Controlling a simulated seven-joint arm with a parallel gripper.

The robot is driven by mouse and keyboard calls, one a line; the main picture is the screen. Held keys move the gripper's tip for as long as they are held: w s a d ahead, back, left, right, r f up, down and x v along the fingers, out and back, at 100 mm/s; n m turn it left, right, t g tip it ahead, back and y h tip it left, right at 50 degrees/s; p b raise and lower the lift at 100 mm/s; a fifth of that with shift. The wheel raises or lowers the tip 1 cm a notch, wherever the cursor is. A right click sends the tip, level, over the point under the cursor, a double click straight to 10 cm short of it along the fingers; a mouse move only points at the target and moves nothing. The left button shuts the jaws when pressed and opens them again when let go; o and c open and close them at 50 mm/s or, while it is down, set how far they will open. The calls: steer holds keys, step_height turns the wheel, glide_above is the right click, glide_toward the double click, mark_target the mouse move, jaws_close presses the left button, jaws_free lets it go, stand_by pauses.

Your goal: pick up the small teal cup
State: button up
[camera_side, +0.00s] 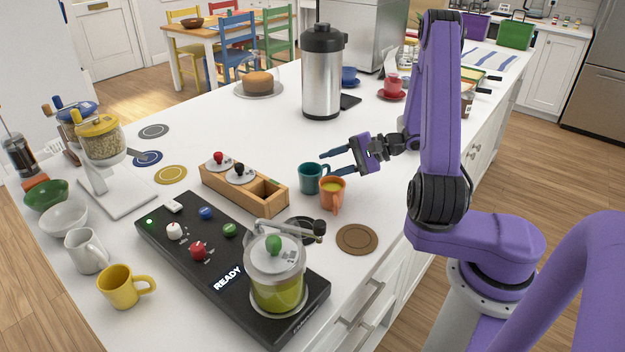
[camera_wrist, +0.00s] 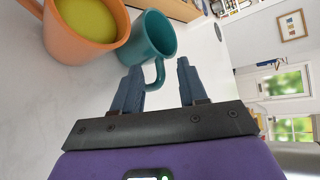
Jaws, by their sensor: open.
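The small teal cup (camera_side: 311,178) stands upright on the white counter, beside an orange cup (camera_side: 333,193) that holds a yellow-green liquid. My gripper (camera_side: 328,163) is open with its two blue fingers pointing left, just behind and to the right of the teal cup in the side view. In the wrist view the teal cup (camera_wrist: 153,38) looks empty, and its handle reaches toward the space between my fingers (camera_wrist: 160,82), close to the left finger. I cannot tell whether the finger touches the handle. The orange cup (camera_wrist: 85,28) is at the upper left there.
A black machine (camera_side: 180,243) with a glass jar (camera_side: 276,278) is in front. A brown coaster (camera_side: 357,239) lies nearer. A steel dispenser (camera_side: 322,80) stands behind. Counter right of the orange cup is clear.

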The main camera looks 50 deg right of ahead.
steer(key=shift+w+a+f, duration=0.1)
steer(key=shift+w, duration=0.05)
jaws_close()
stand_by(0.4)
